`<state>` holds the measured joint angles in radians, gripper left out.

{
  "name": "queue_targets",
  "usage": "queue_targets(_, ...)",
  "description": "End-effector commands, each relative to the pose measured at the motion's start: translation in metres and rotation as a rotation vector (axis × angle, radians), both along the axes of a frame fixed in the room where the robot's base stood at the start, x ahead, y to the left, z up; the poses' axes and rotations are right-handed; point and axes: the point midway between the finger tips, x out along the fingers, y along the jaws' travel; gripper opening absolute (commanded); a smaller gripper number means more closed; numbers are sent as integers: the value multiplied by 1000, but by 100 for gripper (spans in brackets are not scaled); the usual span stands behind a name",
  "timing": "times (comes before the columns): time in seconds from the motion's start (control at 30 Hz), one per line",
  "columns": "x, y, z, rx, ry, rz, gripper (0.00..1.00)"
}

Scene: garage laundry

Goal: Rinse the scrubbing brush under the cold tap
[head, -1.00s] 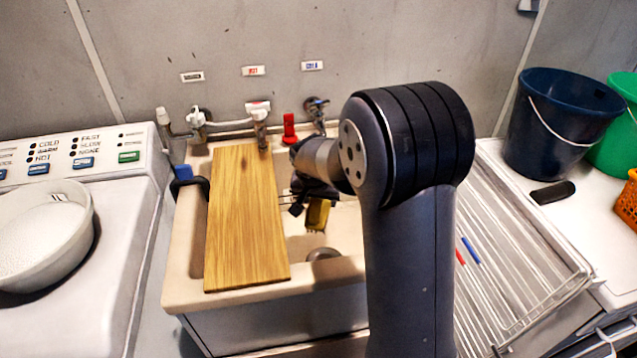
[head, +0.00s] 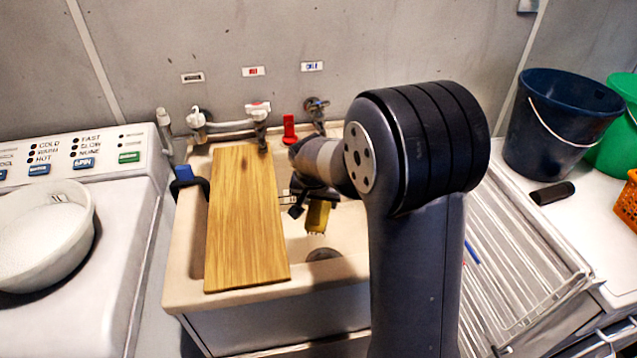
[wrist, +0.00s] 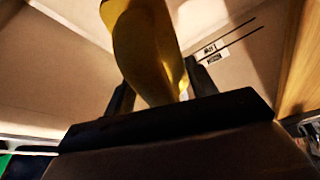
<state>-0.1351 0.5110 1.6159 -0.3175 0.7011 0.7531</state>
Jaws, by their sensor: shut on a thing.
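The scrubbing brush (head: 317,217) has a yellow body and hangs with its pale bristle end downward over the open part of the sink. My gripper (head: 314,196) is shut on the brush, inside the sink area. In the wrist view, the yellow brush (wrist: 150,50) stands between my two dark fingers. The cold tap (head: 317,108) is on the wall under the blue-lettered label, just behind my wrist. Its spout is partly hidden by my arm, and I cannot tell whether water runs.
A wooden board (head: 245,225) covers the left of the sink (head: 190,235). A red tap handle (head: 289,129) and a white-handled tap (head: 258,112) stand behind. A wire drying rack (head: 510,260) and blue bucket (head: 562,125) are right. A white bowl (head: 75,255) sits on the washer.

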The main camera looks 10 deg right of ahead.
Motion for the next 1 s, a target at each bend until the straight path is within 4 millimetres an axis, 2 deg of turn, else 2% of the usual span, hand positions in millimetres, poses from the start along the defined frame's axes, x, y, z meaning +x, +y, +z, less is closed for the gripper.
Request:
queue_targets(0.43,-33,5,27,-1,-1,1,35)
queue_targets(1.0,-35,6,29,0,0,0,35)
